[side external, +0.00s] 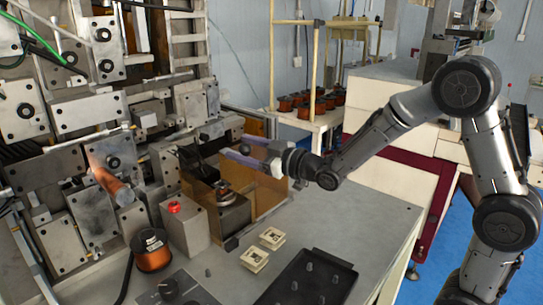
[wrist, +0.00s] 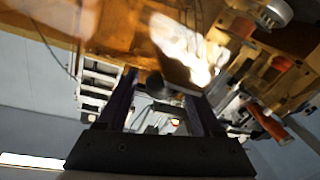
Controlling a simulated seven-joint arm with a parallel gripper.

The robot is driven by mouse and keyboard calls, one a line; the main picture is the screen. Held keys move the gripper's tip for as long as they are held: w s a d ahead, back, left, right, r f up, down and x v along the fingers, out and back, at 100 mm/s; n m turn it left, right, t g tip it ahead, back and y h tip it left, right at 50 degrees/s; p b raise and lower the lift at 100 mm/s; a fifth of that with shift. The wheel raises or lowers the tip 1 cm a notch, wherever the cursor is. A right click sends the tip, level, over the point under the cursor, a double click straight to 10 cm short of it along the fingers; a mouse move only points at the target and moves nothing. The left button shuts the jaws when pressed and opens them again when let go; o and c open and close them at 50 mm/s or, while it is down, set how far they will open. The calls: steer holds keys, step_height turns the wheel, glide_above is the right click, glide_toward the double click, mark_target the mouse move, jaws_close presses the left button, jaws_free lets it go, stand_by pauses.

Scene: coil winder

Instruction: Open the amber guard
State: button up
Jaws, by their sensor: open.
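The amber guard (side external: 268,194) is a see-through amber box around the winding spindle (side external: 222,190) at the machine's front. Its amber panel (wrist: 105,22) fills the top of the wrist view, with a bright glare on it. My gripper (side external: 235,146) is at the guard's upper edge, its purple fingers pointing left toward the machine. In the wrist view my gripper (wrist: 160,86) is open, and a dark round knob (wrist: 155,82) shows between the fingers. I cannot tell whether the fingers touch it. The guard's far side is partly hidden.
A red button box (side external: 181,226), a copper wire spool (side external: 151,250) and two cream bobbins (side external: 262,249) are on the bench, near a black pegged tray (side external: 309,279). Machine blocks crowd the left. The bench at right (side external: 375,235) is clear.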

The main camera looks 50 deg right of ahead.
steer(key=s+d, duration=0.1)
steer(key=s, duration=1)
steer(key=shift+d, duration=0.4)
steer(key=s+a+r+m+h, duration=0.1)
steer(key=s+r+h, duration=0.1)
steer(key=s+r, duration=0.45)
steer(key=s+f+m+g, duration=0.2)
steer(key=s+f+g, duration=0.4)
steer(key=s, duration=0.3)
steer(key=s+f+m+g, duration=0.2)
steer(key=s+f+g, duration=0.4)
steer(key=s, duration=0.3)
steer(key=shift+f+m+h, duration=0.15)
steer(key=shift+m+h, duration=0.15)
steer(key=shift+h, duration=0.1)
